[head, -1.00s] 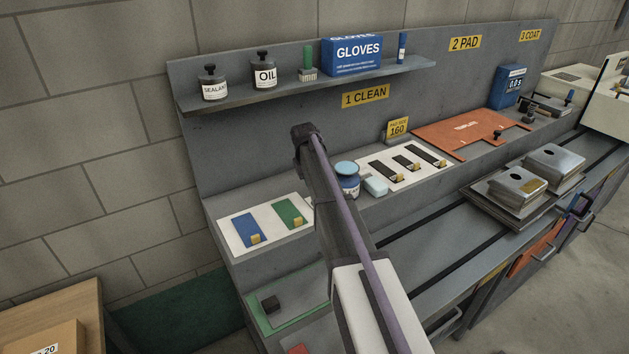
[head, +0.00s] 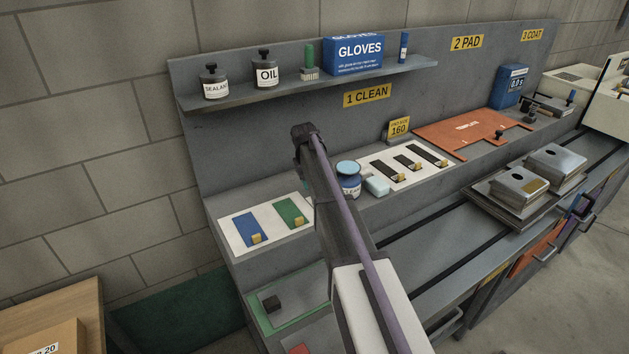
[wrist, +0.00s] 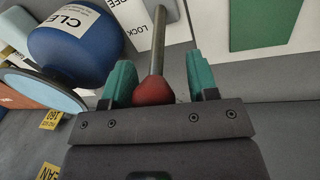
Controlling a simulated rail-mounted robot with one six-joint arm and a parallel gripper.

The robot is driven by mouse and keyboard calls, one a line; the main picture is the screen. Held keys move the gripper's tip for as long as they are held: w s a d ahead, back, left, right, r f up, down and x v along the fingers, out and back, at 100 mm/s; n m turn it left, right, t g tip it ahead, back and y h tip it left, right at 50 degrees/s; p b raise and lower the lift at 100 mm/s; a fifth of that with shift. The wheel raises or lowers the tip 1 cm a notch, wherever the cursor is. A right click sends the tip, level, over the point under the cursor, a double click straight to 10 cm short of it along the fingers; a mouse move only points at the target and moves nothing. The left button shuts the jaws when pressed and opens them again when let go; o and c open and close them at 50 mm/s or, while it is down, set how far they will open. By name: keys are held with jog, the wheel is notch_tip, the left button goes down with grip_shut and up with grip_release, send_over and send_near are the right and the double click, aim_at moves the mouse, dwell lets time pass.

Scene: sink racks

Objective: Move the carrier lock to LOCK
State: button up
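The carrier lock lever (wrist: 157,45) shows in the wrist view as a metal rod with a red knob (wrist: 152,91) at its near end. A white plate behind it bears the printed word LOCK (wrist: 135,38) to the left of the rod, and a partly cut-off word above that. My gripper (wrist: 162,80) has two teal fingers, one on each side of the knob. The left finger is close to the knob; a clear gap shows between the knob and the right finger.
A blue jar (head: 348,181) with a light blue lid stands beside the lever; it looms left in the wrist view (wrist: 75,50). Near it are a pale block (head: 376,185), a board with dark strips (head: 382,161) and a panel with blue and green pads (head: 238,237).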

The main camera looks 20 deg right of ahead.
jog(key=shift+o, duration=0.3)
jog(key=shift+s+d, duration=0.1)
notch_tip(320, 180, up, 11)
jog(key=a+p, duration=0.2)
jog(key=p, duration=0.8)
jog(key=shift+p, duration=0.35)
jog(key=shift+f, duration=0.15)
